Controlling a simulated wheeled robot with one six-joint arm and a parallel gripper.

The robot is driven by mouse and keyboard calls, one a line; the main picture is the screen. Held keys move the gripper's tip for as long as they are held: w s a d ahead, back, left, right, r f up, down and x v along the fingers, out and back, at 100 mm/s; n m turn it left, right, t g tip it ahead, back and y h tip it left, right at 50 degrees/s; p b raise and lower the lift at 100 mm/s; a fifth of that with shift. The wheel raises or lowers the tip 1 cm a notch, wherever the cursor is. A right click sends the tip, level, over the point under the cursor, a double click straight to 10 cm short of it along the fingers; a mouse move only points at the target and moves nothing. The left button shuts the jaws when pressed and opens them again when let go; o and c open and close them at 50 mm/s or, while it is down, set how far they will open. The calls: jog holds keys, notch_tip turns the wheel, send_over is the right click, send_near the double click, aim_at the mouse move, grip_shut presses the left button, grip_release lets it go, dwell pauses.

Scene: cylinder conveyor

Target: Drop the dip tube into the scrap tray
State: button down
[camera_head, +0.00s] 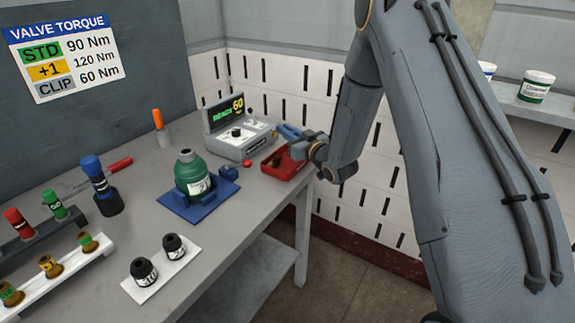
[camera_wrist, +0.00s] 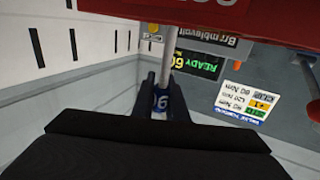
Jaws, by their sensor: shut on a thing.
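The red scrap tray (camera_head: 287,171) stands at the far right end of the bench; its red side with pale lettering shows close up at the top of the wrist view (camera_wrist: 220,10). My gripper (camera_head: 299,149) is at the tray's back right side in the head view. In the wrist view my gripper (camera_wrist: 166,90) is shut on the dip tube. The thin grey tube (camera_wrist: 169,50) runs upward in the picture from a blue, white-marked part between the fingers, and its far end is hidden behind the red tray. Something dark lies inside the tray.
A torque device (camera_head: 240,140) with a lit display stands left of the tray. A green cylinder (camera_head: 194,178) sits in a blue cradle (camera_head: 220,196). Valve racks and a white plate (camera_head: 160,270) with two black caps are nearer. The bench's right edge is beside the tray.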

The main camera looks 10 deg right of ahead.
jog(key=shift+f, duration=0.1)
jog(key=c, duration=1.7)
grip_release()
jog(key=shift+o, duration=0.2)
jog(key=b+v, duration=0.2)
jog(key=v, duration=0.6)
jog(key=shift+d, duration=0.1)
